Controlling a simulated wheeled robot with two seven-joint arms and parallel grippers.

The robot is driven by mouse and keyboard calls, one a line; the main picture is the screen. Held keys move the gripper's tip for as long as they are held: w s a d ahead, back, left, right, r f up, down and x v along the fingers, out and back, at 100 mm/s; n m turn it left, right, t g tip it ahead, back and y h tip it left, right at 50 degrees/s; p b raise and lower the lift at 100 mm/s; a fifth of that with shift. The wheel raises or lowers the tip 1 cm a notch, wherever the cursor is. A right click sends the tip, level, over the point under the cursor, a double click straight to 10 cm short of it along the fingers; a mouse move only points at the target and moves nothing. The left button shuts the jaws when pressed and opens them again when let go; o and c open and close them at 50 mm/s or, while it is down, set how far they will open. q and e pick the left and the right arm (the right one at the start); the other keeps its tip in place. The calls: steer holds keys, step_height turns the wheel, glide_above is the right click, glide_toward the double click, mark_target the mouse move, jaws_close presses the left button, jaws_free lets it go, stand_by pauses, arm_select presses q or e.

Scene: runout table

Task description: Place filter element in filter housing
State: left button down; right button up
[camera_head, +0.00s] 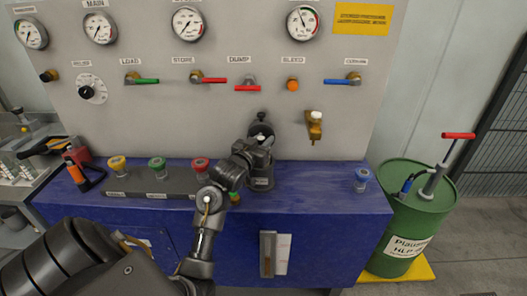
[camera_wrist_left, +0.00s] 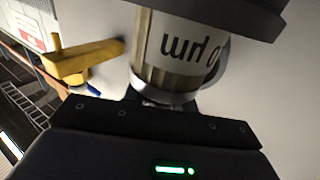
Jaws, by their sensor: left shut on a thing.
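The filter element shows in the left wrist view (camera_wrist_left: 180,50) as a pale, ribbed cylinder with a white label whose "10 µm" print appears upside down. My left gripper (camera_head: 262,143) is shut on its end near a pale ring. The element's far end is hidden behind a dark rounded rim (camera_wrist_left: 225,12), apparently the filter housing. In the head view the dark grey cylindrical housing (camera_head: 262,180) stands on the blue bench, just below my gripper. My wrist hides much of the element there, and I cannot tell how deep it sits. My right gripper is out of view.
A brass sampling valve (camera_head: 314,125) projects from the gauge panel (camera_head: 225,120) to the right. Red (camera_head: 200,165), green (camera_head: 157,166) and yellow (camera_head: 117,164) capped jars stand left on the blue bench (camera_head: 325,195). A blue-capped jar (camera_head: 362,178) stands right.

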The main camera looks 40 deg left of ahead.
arm_select(q)
step_height(320, 180, down, 4)
steer(key=shift+r, duration=0.15)
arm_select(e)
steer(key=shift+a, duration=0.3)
arm_select(q)
steer(key=shift+f, duration=0.25)
steer(key=c, duration=1.1)
jaws_free()
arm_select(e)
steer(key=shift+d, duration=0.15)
